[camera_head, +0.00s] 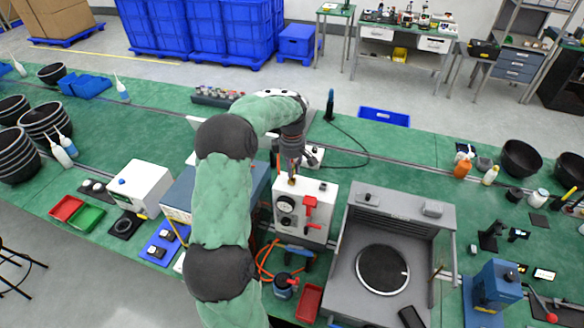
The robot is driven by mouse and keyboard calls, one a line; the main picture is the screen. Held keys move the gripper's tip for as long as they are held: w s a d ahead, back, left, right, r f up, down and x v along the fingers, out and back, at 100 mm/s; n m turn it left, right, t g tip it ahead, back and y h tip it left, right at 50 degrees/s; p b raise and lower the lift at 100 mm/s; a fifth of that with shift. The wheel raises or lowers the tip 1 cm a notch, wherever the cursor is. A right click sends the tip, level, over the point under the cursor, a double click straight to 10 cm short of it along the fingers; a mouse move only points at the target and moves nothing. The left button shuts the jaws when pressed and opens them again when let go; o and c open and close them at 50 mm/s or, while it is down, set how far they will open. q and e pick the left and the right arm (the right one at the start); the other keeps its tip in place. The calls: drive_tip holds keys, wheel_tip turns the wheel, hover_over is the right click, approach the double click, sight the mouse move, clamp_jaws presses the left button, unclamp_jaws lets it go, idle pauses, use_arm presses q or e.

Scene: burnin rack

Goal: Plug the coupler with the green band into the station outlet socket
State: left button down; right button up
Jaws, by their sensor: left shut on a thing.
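My left arm reaches up from the bottom, and its gripper (291,166) points down over the white station box (322,190). The gripper is shut on a small brass-coloured piece, apparently the coupler (291,180), at the top left of the box. It is too small to make out a green band. The station has a round gauge (286,204) and red handles (309,206) on its front. The outlet socket cannot be made out. I cannot tell whether the coupler touches the box. My right gripper is out of view.
An orange hose (265,262) lies below the station, near a dark blue canister (284,286) and a red tray (309,302). A large grey open-fronted unit (410,208) stands close on the right. A blue-and-white box (181,193) stands left of my arm.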

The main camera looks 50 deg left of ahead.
use_arm(q)
drive_tip(key=shift+f+b, duration=0.75)
drive_tip(key=shift+f, duration=0.4)
drive_tip(key=shift+f, duration=0.15)
idle(0.4)
drive_tip(key=c, duration=1)
unclamp_jaws()
drive_tip(key=shift+c, duration=0.2)
wheel_tip(320, 180, up, 12)
